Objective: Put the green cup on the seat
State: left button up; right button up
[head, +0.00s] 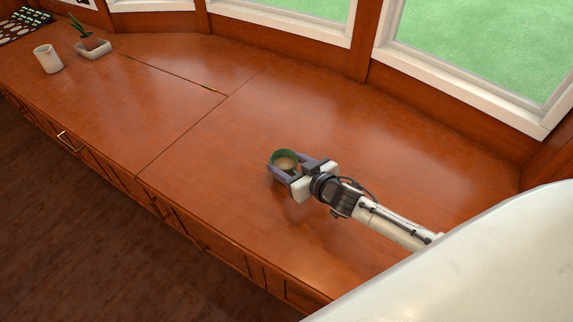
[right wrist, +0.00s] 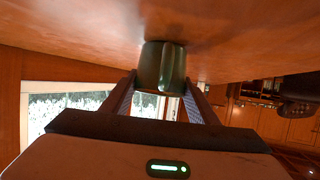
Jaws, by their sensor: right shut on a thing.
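The green cup (head: 284,155) is between the fingers of my right gripper (head: 292,168), over the wooden window seat (head: 330,110). My right gripper is shut on the cup. In the right wrist view the dark green cup (right wrist: 158,66) shows between the two fingers (right wrist: 163,95), with its handle toward the camera. The seat surface (right wrist: 90,42) is at the top of that view, and the cup's far end is close to it. I cannot tell whether the cup touches the seat. My left gripper is in neither view.
A white mug (head: 47,59) and a small potted plant (head: 89,40) in a pale dish (head: 94,50) stand at the far left of the seat. Windows (head: 480,45) line the back. The seat around the cup is clear. The dark floor (head: 70,220) lies in front.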

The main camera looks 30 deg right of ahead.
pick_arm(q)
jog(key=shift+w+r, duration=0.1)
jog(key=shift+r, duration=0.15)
pick_arm(e)
jog(key=shift+r, duration=0.1)
jog(key=o, duration=1.1)
jog(key=shift+f, duration=0.2)
jog(key=shift+o, duration=0.2)
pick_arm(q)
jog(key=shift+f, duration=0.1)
pick_arm(e)
jog(key=shift+s+r, duration=0.2)
jog(key=shift+r, duration=0.1)
pick_arm(q)
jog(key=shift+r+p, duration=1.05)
jog(key=shift+p, duration=0.35)
pick_arm(e)
jog(key=v, duration=1.1)
jog(key=shift+s, duration=0.3)
